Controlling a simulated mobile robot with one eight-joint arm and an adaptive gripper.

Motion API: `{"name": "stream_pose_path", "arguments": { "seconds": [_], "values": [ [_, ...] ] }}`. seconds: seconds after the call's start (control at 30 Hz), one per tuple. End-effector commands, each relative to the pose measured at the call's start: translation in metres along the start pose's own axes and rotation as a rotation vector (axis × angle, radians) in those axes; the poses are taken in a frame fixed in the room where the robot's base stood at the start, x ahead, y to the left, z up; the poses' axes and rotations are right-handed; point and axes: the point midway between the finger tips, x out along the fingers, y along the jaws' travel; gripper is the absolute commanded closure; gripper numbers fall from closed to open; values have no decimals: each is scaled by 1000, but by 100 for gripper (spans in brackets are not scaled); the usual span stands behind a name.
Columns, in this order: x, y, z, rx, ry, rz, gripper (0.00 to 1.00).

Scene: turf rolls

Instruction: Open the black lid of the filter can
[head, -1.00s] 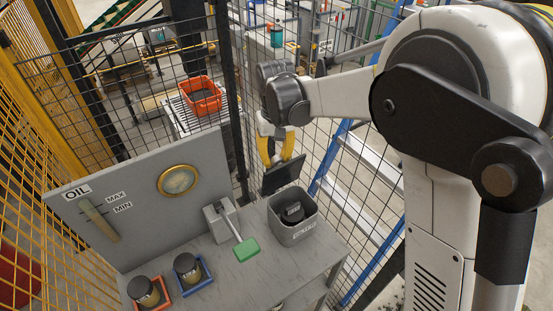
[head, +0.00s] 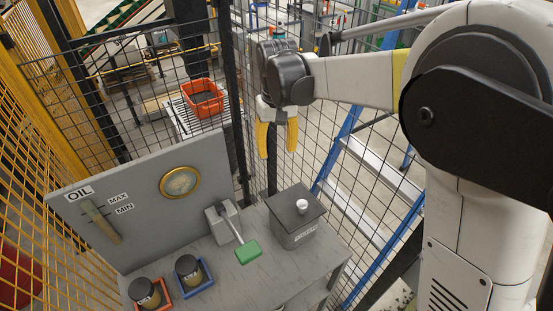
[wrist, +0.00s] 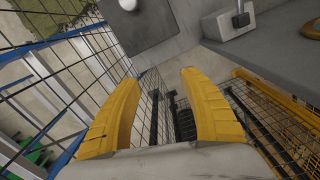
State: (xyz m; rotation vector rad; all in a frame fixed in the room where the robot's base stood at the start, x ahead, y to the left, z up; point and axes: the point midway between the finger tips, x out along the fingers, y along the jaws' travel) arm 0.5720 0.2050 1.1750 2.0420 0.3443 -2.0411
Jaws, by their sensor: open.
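The filter can (head: 288,241) is a grey box with a label, standing on the right part of the grey bench. Its black lid (head: 283,204) lies flat over the top, with a white knob (head: 302,205) on it. The inside of the can is hidden. My gripper (head: 277,153) has yellow fingers, is open and empty, and hangs above and behind the lid without touching it. In the wrist view the lid (wrist: 148,32) and part of its knob (wrist: 128,4) show at the top, beyond the open fingers (wrist: 168,77).
Two dark-topped jars sit in an orange tray (head: 165,300) and a blue tray (head: 206,284) at the bench front. A panel with a gauge (head: 180,182) rises behind. Mesh fencing (head: 330,150) closes the back.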

Motion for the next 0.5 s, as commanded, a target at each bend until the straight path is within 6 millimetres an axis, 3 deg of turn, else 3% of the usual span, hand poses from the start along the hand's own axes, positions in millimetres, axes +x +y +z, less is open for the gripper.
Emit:
{"name": "stream_pose_path", "arguments": {
  "seconds": [0.2,0.5],
  "values": [
    [-47,-1,0,-1,0,-1,49],
    [-70,-1,0,-1,0,-1,49]
  ]
}}
